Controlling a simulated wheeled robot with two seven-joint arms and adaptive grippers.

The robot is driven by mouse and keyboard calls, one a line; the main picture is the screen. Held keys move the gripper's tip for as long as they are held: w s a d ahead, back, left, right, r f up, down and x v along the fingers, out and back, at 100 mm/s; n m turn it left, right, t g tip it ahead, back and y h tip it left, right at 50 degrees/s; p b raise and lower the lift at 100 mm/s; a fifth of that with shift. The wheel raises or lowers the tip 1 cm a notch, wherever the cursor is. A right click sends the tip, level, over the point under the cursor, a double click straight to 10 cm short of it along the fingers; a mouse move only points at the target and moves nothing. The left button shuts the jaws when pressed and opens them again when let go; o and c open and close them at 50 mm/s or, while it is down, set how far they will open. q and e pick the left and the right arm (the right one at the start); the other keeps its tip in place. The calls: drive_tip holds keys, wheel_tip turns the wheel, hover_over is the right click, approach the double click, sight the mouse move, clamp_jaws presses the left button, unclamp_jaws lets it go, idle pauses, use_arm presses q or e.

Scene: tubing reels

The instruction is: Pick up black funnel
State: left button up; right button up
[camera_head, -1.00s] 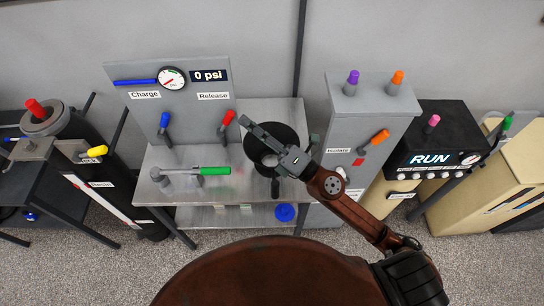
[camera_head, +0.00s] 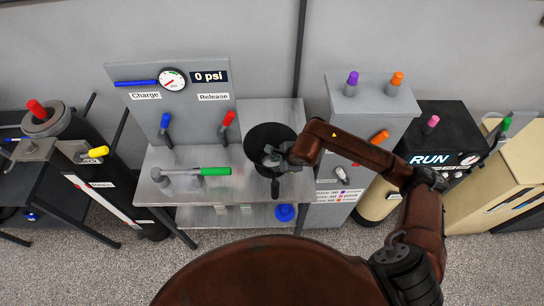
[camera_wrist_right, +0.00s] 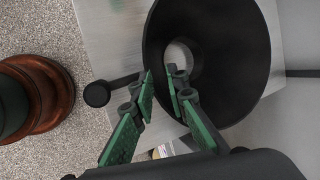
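The black funnel (camera_head: 257,136) sits on the metal bench (camera_head: 232,176) in the head view, wide mouth up, with a black rod handle toward the front. In the right wrist view the funnel (camera_wrist_right: 232,62) fills the upper middle, its pale centre hole visible, the handle's round knob (camera_wrist_right: 97,93) at left. My right gripper (camera_head: 270,156) is over the funnel's front right part. In the wrist view its green-padded fingers (camera_wrist_right: 160,80) are partly open, with a narrow gap in front of the funnel. Contact cannot be told. My left gripper is not in view.
A grey cabinet (camera_head: 342,128) with purple and orange levers stands right of the funnel. Red (camera_head: 228,120) and blue levers stand at the panel behind-left. A green-handled lever (camera_head: 214,171) lies left on the bench. A blue knob (camera_head: 285,212) is below the front edge.

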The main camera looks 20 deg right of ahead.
drive_tip(key=p+x, duration=0.1)
drive_tip(key=x, duration=0.3)
drive_tip(key=shift+f+p, duration=0.25)
drive_tip(key=shift+p, duration=0.15)
drive_tip(key=shift+w+f, duration=0.15)
drive_tip(key=shift+f, duration=0.2)
clamp_jaws()
